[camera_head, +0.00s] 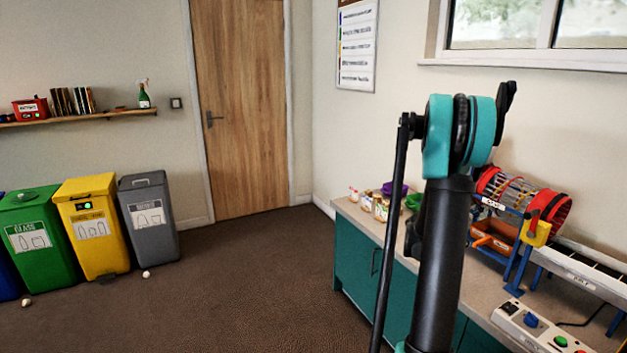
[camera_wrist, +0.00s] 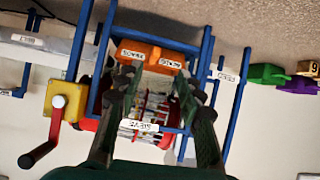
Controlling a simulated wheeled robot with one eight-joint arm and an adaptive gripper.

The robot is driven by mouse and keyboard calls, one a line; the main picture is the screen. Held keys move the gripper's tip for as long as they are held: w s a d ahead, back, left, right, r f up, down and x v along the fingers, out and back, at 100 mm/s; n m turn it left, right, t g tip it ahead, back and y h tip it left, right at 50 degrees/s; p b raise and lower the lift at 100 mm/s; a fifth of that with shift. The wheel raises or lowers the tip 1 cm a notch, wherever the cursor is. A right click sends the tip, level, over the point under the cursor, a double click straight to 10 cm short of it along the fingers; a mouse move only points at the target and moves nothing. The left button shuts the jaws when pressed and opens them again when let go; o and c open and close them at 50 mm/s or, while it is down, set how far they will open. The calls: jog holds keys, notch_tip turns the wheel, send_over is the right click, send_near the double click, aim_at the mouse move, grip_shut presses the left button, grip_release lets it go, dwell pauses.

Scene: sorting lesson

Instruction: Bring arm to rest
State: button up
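My arm rises in the right half of the head view, with a teal joint high up and a black link below it. My gripper (camera_wrist: 157,84) shows in the wrist view as two dark fingers with a clear gap between them. It is open and nothing is held in the gap. Behind the fingers are the sorting drum (camera_wrist: 150,112) on its blue frame and an orange tray (camera_wrist: 143,51). I cannot tell how far the fingertips are from them. In the head view I cannot make out my gripper.
The counter (camera_head: 345,208) carries the red-ended drum (camera_head: 549,207), the orange tray (camera_head: 493,237), a white conveyor (camera_head: 590,268), a button panel (camera_head: 540,329) and small jars (camera_head: 380,208). Yellow (camera_head: 95,230), green (camera_head: 40,240) and grey bins (camera_head: 149,215) stand left. The floor between is mostly clear.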

jog(key=s+a+f+n+y, duration=0.1)
jog(key=s+a+n+y, duration=0.2)
jog(key=s+a, duration=0.6)
jog(key=s+a+f+n+y, duration=0.2)
jog(key=s+a, duration=0.6)
jog(key=a, duration=0.8)
jog(key=s+a+f+n+y, duration=0.1)
jog(key=s+a+n+y, duration=0.4)
jog(key=a, duration=0.8)
jog(key=s+n, duration=0.3)
jog(key=s, duration=0.1)
jog(key=shift+s+a+f+g+y, duration=0.25)
jog(key=shift+s+f+g+y, duration=0.05)
jog(key=shift+y, duration=0.1)
